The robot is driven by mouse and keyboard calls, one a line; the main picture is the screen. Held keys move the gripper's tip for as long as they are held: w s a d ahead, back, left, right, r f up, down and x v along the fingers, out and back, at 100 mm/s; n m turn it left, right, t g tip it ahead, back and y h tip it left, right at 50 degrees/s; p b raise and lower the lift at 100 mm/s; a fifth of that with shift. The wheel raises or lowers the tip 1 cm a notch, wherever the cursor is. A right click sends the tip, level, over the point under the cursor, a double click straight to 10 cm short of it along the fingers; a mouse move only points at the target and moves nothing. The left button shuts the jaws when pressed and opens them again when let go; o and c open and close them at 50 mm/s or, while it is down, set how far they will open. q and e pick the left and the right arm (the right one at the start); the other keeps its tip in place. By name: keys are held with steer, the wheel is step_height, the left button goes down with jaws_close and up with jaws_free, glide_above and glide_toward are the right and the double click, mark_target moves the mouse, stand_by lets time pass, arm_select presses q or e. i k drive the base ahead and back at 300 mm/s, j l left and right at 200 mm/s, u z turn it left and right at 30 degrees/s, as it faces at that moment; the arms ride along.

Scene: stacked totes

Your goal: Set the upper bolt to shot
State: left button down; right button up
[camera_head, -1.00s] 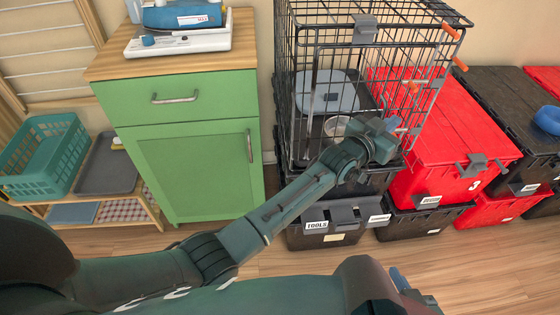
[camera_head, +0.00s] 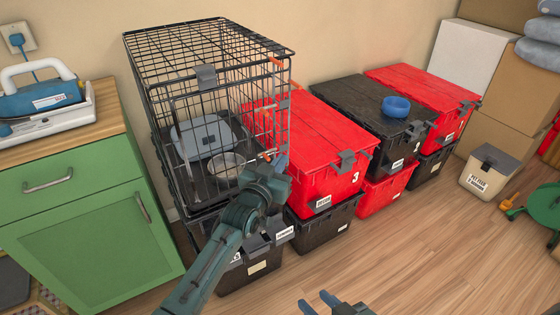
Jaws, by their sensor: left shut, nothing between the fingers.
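The black wire cage (camera_head: 206,75) stands on the totes left of centre. The upper bolt (camera_head: 276,62), with an orange knob, shows near the top of the cage's right front edge. Another orange piece (camera_head: 265,156) shows lower on the front, just above my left gripper. My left gripper (camera_head: 281,163) is shut and empty, low in front of the cage's right front corner and well below the upper bolt. Whether it touches the wire I cannot tell. My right gripper (camera_head: 318,301) shows only at the bottom edge, its blue fingertips apart.
A grey container (camera_head: 200,135) and a metal bowl (camera_head: 226,165) are inside the cage. Red totes (camera_head: 320,140) and a black tote (camera_head: 365,108) with a blue bowl (camera_head: 396,106) stand right. A green cabinet (camera_head: 85,205) stands left. The floor in front is clear.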

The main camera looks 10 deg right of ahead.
mark_target(262, 110)
steer(key=k, duration=0.3)
steer(key=k+j, duration=0.7)
